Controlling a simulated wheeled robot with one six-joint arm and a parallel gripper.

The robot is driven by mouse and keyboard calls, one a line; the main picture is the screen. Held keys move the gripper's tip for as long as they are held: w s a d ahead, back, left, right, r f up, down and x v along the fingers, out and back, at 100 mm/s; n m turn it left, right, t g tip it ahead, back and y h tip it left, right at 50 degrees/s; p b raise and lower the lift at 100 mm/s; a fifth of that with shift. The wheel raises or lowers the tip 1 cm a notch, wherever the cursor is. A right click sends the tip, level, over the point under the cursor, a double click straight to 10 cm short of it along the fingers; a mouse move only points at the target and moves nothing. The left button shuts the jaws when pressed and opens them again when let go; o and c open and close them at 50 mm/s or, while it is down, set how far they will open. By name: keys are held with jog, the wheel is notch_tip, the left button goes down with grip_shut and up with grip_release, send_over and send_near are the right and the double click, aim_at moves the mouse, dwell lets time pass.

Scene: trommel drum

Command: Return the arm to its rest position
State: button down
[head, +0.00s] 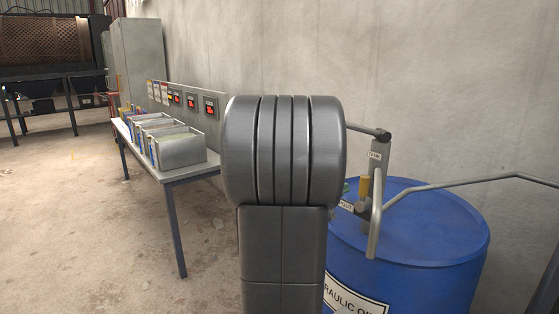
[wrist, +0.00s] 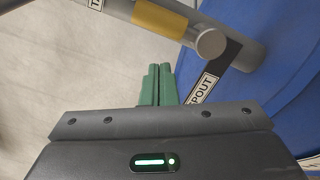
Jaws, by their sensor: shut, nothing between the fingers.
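In the wrist view my gripper (wrist: 158,84) shows two green fingers pressed together with nothing between them. Beyond them is a grey pump pipe with a yellow band (wrist: 160,19), a round knob and a SPOUT label, in front of the blue drum (wrist: 290,85). In the head view my grey arm link stands large in the middle and hides most of my gripper. The pump (head: 376,195) stands on top of the blue drum (head: 430,240), right of the arm. I cannot tell whether the fingers touch the pump.
A long pump handle (head: 460,184) reaches right over the drum. Left of my arm, a bench (head: 190,172) holds several metal bins (head: 182,149) below a panel with red switches. A concrete wall (head: 440,80) is behind. The floor at left (head: 70,220) is clear.

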jog(key=f+n+p, duration=0.1)
jog(key=n+p, duration=0.1)
jog(key=p, duration=0.2)
jog(key=f+n+p, duration=0.1)
jog(key=n+p, duration=0.2)
jog(key=p, duration=0.2)
jog(key=w+f+n+p, duration=0.1)
jog(key=n+p, duration=0.2)
jog(key=p, duration=0.2)
jog(key=shift+a+f, duration=0.25)
jog(key=shift+a, duration=0.1)
jog(key=shift+s+f+n+t+p, duration=0.1)
jog(key=shift+f+n+t+p, duration=0.2)
jog(key=shift+f+n+p, duration=0.15)
